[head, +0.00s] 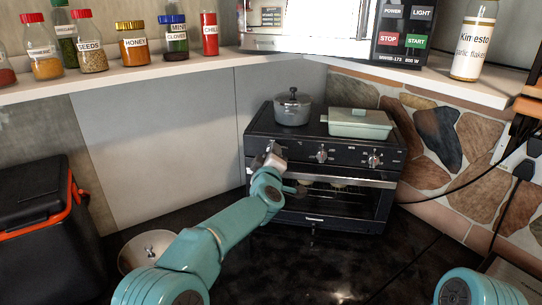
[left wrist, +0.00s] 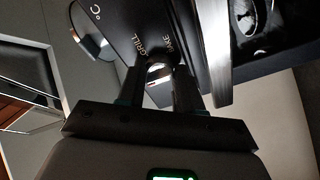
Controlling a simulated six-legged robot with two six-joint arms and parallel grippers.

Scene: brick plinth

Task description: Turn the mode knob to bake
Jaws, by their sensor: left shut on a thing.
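The black toaster oven (head: 310,222) stands on the dark counter. Two of its knobs show clear, a middle knob (head: 322,156) and a right knob (head: 374,160). My left gripper (head: 273,152) is at the left end of the control panel and covers the knob there. In the left wrist view, its two fingers are shut on the mode knob (left wrist: 158,73), beside the printed words GRILL and BAKE, the latter partly cut off. The knob is mostly hidden between the fingers, and I cannot tell its pointer's setting. My right gripper is out of view.
A grey pot (head: 293,110) and a pale green lidded dish (head: 358,125) stand on the oven. A metal bowl (head: 128,256) and a black-and-orange cooler (head: 35,215) are at left. Spice jars (head: 133,45) and a microwave (head: 405,30) are on the shelf above. Cables hang at right.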

